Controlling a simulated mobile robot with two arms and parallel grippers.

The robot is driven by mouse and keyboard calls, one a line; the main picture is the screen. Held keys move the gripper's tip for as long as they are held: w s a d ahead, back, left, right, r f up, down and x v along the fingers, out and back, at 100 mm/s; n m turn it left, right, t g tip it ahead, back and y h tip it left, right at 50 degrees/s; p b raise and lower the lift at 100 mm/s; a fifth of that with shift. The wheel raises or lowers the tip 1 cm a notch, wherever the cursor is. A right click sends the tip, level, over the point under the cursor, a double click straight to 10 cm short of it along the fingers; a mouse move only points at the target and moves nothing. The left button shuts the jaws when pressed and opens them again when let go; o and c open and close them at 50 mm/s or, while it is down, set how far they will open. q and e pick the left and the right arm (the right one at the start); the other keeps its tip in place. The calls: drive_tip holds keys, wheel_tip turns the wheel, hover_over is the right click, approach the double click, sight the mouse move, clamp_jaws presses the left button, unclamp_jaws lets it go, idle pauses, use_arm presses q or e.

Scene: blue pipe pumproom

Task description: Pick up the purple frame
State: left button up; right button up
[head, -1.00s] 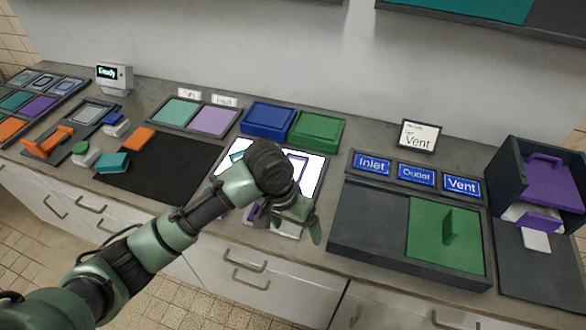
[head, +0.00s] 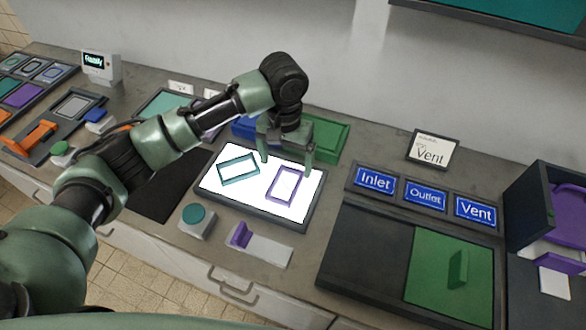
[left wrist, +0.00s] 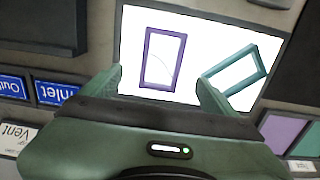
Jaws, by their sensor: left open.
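The purple frame (head: 271,184) is a thin rectangular outline lying flat on the white lit panel (head: 220,196). It also shows in the left wrist view (left wrist: 147,58), whole and unobstructed. A teal frame (head: 239,178) lies on the same panel to its left; in the left wrist view it (left wrist: 232,52) is right of the purple one. My left gripper (head: 286,160) points down over the panel's far side, just beyond the purple frame. Its fingers are apart and empty, and in the left wrist view the gripper (left wrist: 160,78) opens toward the purple frame. My right gripper is not in view.
A purple-handled slider (head: 240,236) and a teal button box (head: 195,220) sit before the panel. Green (head: 328,138) and blue trays stand behind it. Inlet, Outlet and Vent labels (head: 425,197) and a dark tray with a green section (head: 440,275) lie to the right.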

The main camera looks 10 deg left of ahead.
sight(285, 183)
use_arm(q)
drive_tip(key=shift+w+f, duration=0.1)
drive_tip(key=shift+w, duration=0.05)
drive_tip(key=f, duration=0.1)
drive_tip(key=f+p, duration=0.1)
drive_tip(key=f, duration=0.1)
drive_tip(key=shift+s+a, duration=0.15)
drive_tip(key=shift+s, duration=0.25)
wheel_tip(285, 183, down, 4)
drive_tip(key=shift+w+r+p, duration=0.1)
drive_tip(key=shift+w+p, duration=0.05)
drive_tip(key=shift+p, duration=0.6)
drive_tip(key=shift+f, duration=0.25)
drive_tip(key=c, duration=1.7)
drive_tip(key=shift+o, duration=0.2)
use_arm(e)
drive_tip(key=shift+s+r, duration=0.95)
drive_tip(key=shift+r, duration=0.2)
use_arm(q)
drive_tip(key=shift+r, duration=0.15)
